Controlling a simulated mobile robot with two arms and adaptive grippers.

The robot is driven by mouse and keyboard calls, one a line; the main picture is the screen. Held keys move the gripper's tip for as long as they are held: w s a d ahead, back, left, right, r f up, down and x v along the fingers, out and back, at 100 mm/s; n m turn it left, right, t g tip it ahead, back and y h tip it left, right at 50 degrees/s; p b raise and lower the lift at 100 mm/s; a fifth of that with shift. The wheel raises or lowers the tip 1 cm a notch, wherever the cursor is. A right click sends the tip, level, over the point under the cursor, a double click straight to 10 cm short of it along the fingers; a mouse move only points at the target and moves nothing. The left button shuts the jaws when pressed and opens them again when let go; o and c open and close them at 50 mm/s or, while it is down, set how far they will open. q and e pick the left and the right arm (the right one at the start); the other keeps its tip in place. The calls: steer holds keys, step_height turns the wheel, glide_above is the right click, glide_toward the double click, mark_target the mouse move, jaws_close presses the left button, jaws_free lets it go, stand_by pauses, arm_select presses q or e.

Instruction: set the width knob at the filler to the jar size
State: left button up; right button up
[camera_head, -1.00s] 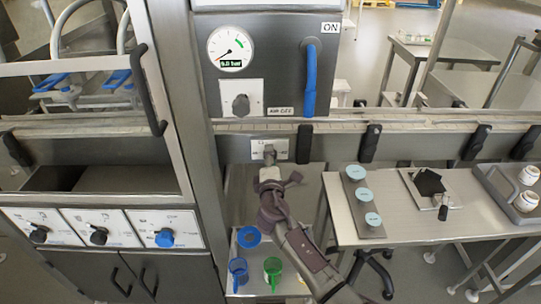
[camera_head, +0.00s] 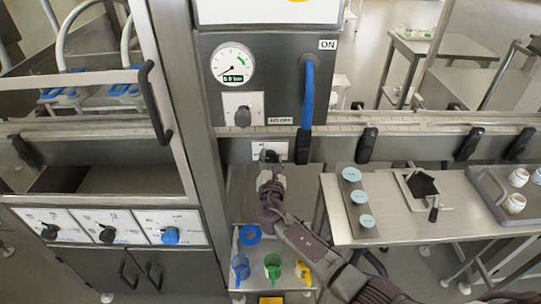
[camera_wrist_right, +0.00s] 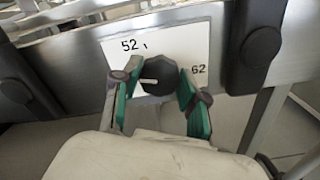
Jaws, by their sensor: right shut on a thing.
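The width knob (camera_wrist_right: 160,72) is a dark round knob with a white pointer line on a white plate (camera_wrist_right: 190,45) marked 52 at upper left and 62 at right. The pointer line lies roughly level on the knob's left side, below the 52. My right gripper (camera_wrist_right: 157,92) has its green-padded fingers on either side of the knob and is shut on it. White jars (camera_head: 514,203) stand at the far right. My left gripper is out of view.
A table (camera_head: 400,225) with a strip of pale discs is to the right.

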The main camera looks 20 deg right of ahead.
steer(key=n+p, duration=0.2)
steer(key=n, duration=0.1)
steer(key=shift+r+n, duration=0.1)
steer(key=shift+n, duration=1)
steer(key=shift+p, duration=0.3)
steer(key=o, duration=1.1)
steer(key=shift+f, duration=0.2)
steer(key=v, duration=1.2)
